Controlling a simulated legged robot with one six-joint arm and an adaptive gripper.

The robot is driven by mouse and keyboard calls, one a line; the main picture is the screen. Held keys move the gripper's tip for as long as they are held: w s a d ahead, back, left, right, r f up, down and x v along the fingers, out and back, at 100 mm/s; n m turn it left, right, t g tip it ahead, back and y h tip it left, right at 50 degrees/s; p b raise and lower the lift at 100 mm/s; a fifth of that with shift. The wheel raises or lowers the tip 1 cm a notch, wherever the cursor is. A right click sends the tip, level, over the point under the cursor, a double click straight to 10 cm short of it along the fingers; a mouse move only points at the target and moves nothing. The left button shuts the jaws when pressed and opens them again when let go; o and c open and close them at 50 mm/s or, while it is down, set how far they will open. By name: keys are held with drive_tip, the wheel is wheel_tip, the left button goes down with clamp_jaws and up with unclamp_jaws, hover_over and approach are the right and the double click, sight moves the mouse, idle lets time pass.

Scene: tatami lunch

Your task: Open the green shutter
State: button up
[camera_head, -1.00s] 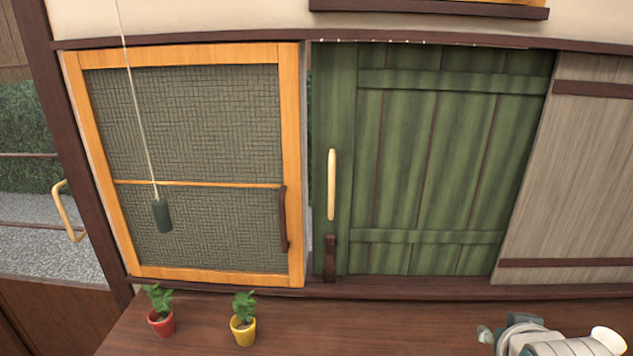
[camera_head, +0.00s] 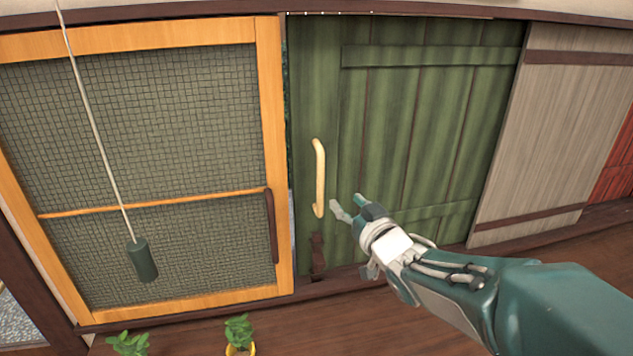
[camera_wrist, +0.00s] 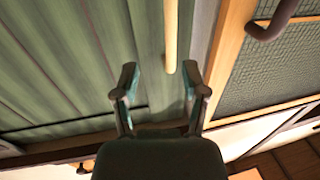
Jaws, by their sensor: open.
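The green shutter (camera_head: 430,130) is a plank panel in the middle of the wall. Its upright pale handle (camera_head: 319,178) is near its left edge, with a dark brown latch-like piece (camera_head: 317,255) below. My gripper (camera_head: 346,202) is just right of the handle's lower end, in front of the shutter, with its fingers apart and empty. In the wrist view, the handle (camera_wrist: 170,38) stretches ahead of my open gripper (camera_wrist: 160,72), its end near the opening between the fingertips and closer to the right finger. I cannot tell whether anything touches.
An orange-framed mesh panel (camera_head: 268,90) with a dark handle (camera_head: 271,225) stands left of the shutter, across a narrow gap. A cord with a dark green weight (camera_head: 143,261) hangs before it. Potted plants (camera_head: 238,330) sit below. A grey wooden panel (camera_head: 550,130) is at right.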

sight(321, 185)
drive_tip(key=w+a, duration=0.7)
drive_tip(key=shift+w+f, duration=0.15)
drive_tip(key=shift+f, duration=0.05)
drive_tip(key=shift+w+d, duration=0.2)
drive_tip(key=shift+d, duration=0.05)
drive_tip(key=shift+d+r, duration=0.15)
drive_tip(key=shift+d, duration=0.8)
drive_tip(key=c, duration=0.4)
drive_tip(key=shift+a, duration=0.3)
clamp_jaws()
drive_tip(key=shift+a, duration=0.25)
